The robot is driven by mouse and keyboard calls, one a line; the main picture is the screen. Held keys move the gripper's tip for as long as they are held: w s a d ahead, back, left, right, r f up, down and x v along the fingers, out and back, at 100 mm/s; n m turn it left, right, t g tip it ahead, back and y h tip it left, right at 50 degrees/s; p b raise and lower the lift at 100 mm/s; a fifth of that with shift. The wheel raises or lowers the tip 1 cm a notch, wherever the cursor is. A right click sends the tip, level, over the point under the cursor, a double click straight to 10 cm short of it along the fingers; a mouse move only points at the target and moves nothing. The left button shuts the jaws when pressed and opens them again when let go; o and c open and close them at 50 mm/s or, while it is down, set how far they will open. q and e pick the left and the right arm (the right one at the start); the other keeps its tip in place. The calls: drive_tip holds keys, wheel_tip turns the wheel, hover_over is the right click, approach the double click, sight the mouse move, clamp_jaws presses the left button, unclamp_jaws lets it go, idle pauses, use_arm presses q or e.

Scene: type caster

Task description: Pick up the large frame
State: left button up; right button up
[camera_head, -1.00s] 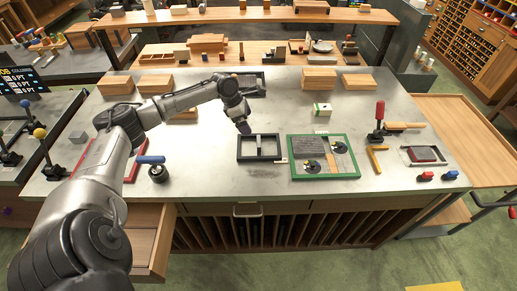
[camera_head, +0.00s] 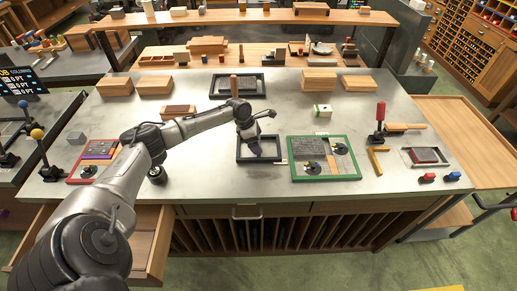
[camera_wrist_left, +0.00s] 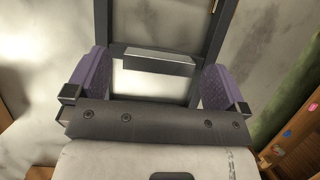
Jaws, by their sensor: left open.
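A dark rectangular frame (camera_head: 240,150) lies flat on the grey bench top, left of the green frame. My left gripper (camera_head: 254,152) is over this dark frame, pointing down. In the left wrist view its two purple fingers (camera_wrist_left: 156,85) are spread apart, with a dark frame part carrying a grey bar (camera_wrist_left: 158,62) between them. I cannot tell whether the fingers touch it. A second dark frame (camera_head: 217,96), which looks larger, lies farther back with an upright wooden handle (camera_head: 234,86) in it. My right gripper is not in view.
The green-edged frame (camera_head: 325,178) with round dark parts is just to the right. A red-handled tool (camera_head: 380,113), a yellow angled piece (camera_head: 374,160) and a small tray (camera_head: 424,157) are farther right. Wooden blocks (camera_head: 155,85) line the back. The bench front is mostly clear.

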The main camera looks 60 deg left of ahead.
use_arm(q)
drive_tip(key=shift+w+d+f, duration=0.15)
drive_tip(key=shift+w+f, duration=0.05)
drive_tip(key=shift+f, duration=0.4)
drive_tip(key=c, duration=1.8)
drive_tip(key=shift+r, duration=0.2)
clamp_jaws()
drive_tip(key=shift+r, duration=0.1)
